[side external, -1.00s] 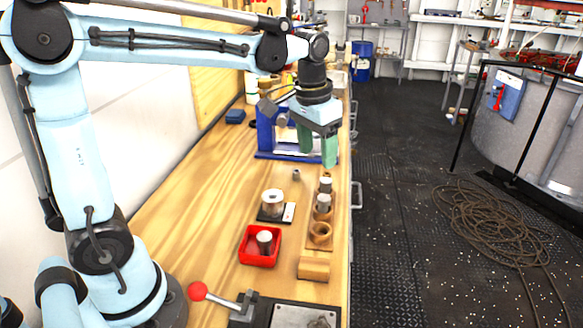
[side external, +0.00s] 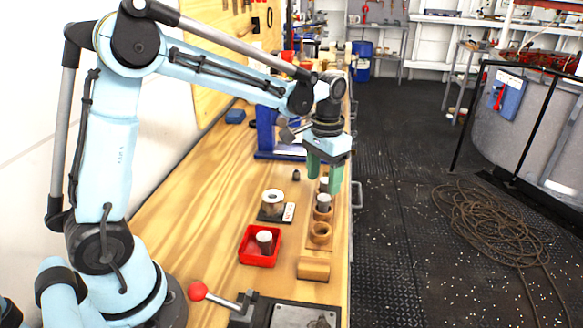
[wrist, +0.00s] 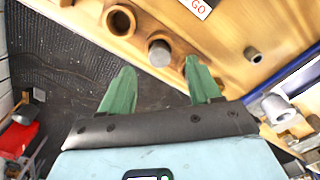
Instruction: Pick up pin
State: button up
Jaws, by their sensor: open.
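In the side view, a grey metal pin (side external: 323,201) stands upright in a wooden rack (side external: 318,245) along the table's right edge. A second pin (side external: 324,184) behind it is partly hidden by my fingers. My gripper (side external: 322,182) has two green fingers, open, pointing down over the far part of the rack. In the wrist view, a pin's round top (wrist: 160,52) shows just beyond the gap between my fingertips (wrist: 159,68), with nothing held. An empty round wooden socket (wrist: 119,20) lies to its left. Whatever is behind the right finger is hidden.
A red tray (side external: 246,246) holds another metal cylinder (side external: 264,239). A small dark part (side external: 296,175) stands near the rack. A blue stand (side external: 265,135) is behind. Bare tabletop lies left.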

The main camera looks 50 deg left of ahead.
aim_at(324, 197)
jog(key=f, duration=0.5)
jog(key=shift+w, duration=0.25)
grip_shut()
